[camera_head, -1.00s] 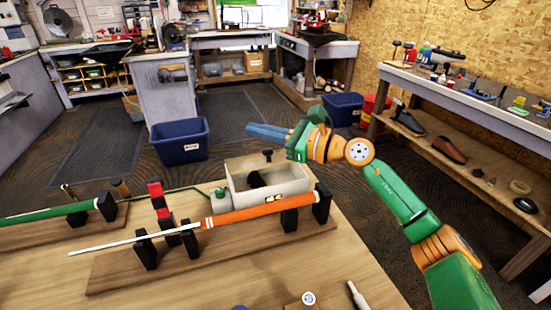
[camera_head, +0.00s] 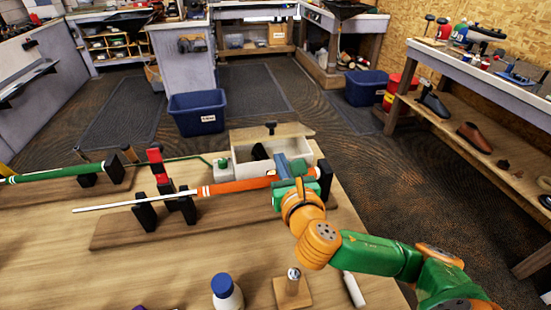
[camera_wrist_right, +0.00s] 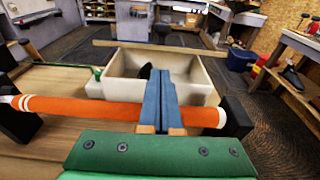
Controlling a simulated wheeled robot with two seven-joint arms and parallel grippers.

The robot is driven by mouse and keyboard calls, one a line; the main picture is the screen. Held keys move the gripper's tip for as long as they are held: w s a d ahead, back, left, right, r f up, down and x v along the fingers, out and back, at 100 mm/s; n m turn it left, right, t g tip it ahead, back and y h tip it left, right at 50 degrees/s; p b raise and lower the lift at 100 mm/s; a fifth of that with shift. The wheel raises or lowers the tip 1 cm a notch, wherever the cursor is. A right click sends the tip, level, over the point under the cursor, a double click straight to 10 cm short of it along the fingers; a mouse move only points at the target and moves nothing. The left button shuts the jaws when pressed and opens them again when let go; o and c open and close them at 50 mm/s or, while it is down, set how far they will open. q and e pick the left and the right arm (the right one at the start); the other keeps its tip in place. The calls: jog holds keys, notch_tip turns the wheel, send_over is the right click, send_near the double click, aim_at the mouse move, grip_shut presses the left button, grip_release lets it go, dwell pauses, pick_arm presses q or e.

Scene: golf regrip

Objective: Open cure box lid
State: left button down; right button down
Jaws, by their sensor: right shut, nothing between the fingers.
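The cure box (camera_head: 243,168) is a beige open-topped box on the workbench, with its inside and a dark item in it showing. Its lid (camera_head: 290,134), a pale board with a dark knob (camera_head: 270,127), sits at the box's far side, clear of much of the opening. In the right wrist view the lid shows as a thin board (camera_wrist_right: 120,44) beyond the box (camera_wrist_right: 125,88). My right gripper (camera_head: 280,160) is shut and empty, its blue fingers reaching over the orange grip toward the box's near right part. In the wrist view the fingers (camera_wrist_right: 160,76) overlap the opening. My left gripper is out of view.
An orange club grip (camera_head: 235,187) lies on black supports just in front of the box. A green grip (camera_head: 60,172) lies at left. A blue-capped bottle (camera_head: 227,292) and a small wooden stand (camera_head: 292,291) are at the front. A blue bin (camera_head: 196,113) stands on the floor.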

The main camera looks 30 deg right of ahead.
aim_at(268, 126)
jog(key=x, duration=0.5)
jog(key=shift+r+p, duration=0.15)
jog(key=shift+p, duration=0.15)
